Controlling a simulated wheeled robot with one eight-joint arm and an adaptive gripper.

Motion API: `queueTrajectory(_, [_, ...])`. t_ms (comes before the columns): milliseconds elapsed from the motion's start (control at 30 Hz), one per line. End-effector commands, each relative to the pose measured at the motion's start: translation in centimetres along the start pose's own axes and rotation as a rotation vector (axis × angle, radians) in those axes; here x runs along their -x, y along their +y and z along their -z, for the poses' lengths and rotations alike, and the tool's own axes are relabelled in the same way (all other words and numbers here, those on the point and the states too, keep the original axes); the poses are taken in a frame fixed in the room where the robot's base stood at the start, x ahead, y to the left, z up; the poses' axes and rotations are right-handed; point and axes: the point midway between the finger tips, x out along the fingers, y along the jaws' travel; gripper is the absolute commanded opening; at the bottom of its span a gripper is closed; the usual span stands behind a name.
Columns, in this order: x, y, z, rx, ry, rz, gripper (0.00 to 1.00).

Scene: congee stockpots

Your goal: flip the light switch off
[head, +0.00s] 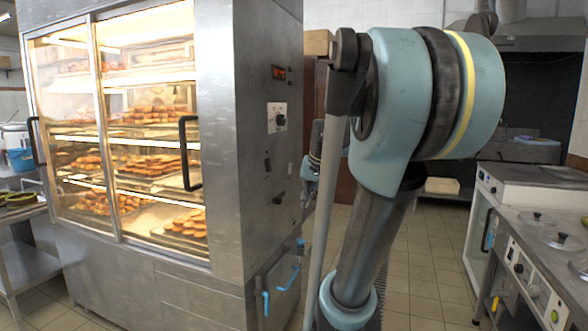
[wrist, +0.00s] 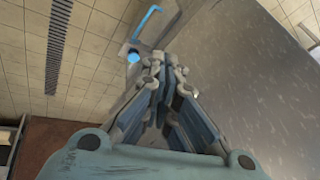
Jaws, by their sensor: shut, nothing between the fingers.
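A steel display cabinet (head: 218,130) with lit shelves of pastries stands at the left in the head view. Its right side panel carries a small dark switch (head: 267,163), a lower dark knob or switch (head: 279,198) and a dial on a white plate (head: 277,117). I cannot tell which one is the light switch or how it is set. In the wrist view my gripper (wrist: 165,62) is shut and empty, its tips close together. A grey metal surface (wrist: 240,70) lies beyond and right of it. No switch shows in the wrist view.
Blue-handled pipes (head: 284,275) stick out low on the cabinet's side; a blue handle (wrist: 148,20) also shows in the wrist view. A steel counter with lidded pots (head: 538,219) stands at the right. Tiled floor (head: 415,265) lies open between them.

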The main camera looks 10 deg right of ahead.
Motion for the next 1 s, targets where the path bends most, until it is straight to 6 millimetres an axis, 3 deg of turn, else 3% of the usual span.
queueTrajectory(100, [0.7,-0.3,4.1,-0.032,0.028,0.021,0.00])
queueTrajectory(600, [2.3,-0.1,20.5,-0.165,0.150,0.111,0.00])
queueTrajectory(800, [2.5,0.4,25.1,-0.206,0.186,0.135,0.00])
queueTrajectory(1000, [2.5,0.7,26.9,-0.222,0.201,0.146,0.00])
